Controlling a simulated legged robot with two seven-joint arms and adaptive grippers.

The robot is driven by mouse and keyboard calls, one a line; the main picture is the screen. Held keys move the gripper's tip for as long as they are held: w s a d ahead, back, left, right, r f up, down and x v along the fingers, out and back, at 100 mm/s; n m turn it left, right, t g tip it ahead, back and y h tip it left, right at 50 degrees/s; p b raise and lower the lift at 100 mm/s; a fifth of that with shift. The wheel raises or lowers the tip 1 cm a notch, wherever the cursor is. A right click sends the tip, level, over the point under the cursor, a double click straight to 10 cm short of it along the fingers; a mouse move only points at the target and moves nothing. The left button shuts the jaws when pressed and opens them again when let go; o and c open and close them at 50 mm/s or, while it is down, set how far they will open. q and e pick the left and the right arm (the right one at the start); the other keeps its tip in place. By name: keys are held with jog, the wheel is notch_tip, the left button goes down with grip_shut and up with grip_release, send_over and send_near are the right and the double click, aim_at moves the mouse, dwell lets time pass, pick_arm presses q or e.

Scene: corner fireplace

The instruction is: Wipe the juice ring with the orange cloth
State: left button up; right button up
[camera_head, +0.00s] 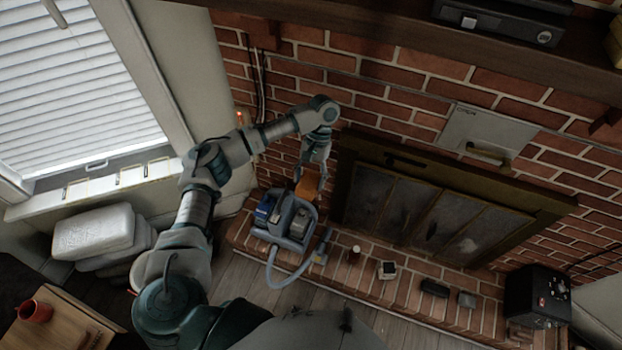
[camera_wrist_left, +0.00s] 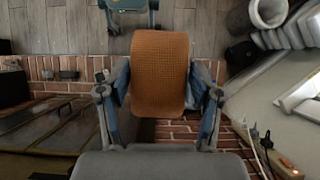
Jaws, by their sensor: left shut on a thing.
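My left gripper (camera_head: 312,186) is over the left part of the brick hearth, close to the brick wall and the left end of the fireplace. It is shut on the orange cloth (camera_head: 304,189), which is partly hidden behind the fingers and a grey machine in the head view. In the left wrist view the orange cloth (camera_wrist_left: 158,72) hangs as a curved, textured sheet between the two fingers of my left gripper (camera_wrist_left: 158,98). I cannot make out the juice ring in either view. My right gripper is not in view.
The grey machine with a hose (camera_head: 286,226) stands just below my left gripper. A small cup (camera_head: 354,253), a pale device (camera_head: 388,269), dark small items (camera_head: 434,288) and a black box (camera_head: 537,299) line the hearth (camera_head: 378,295). A red mug (camera_head: 35,311) stands on a wooden table.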

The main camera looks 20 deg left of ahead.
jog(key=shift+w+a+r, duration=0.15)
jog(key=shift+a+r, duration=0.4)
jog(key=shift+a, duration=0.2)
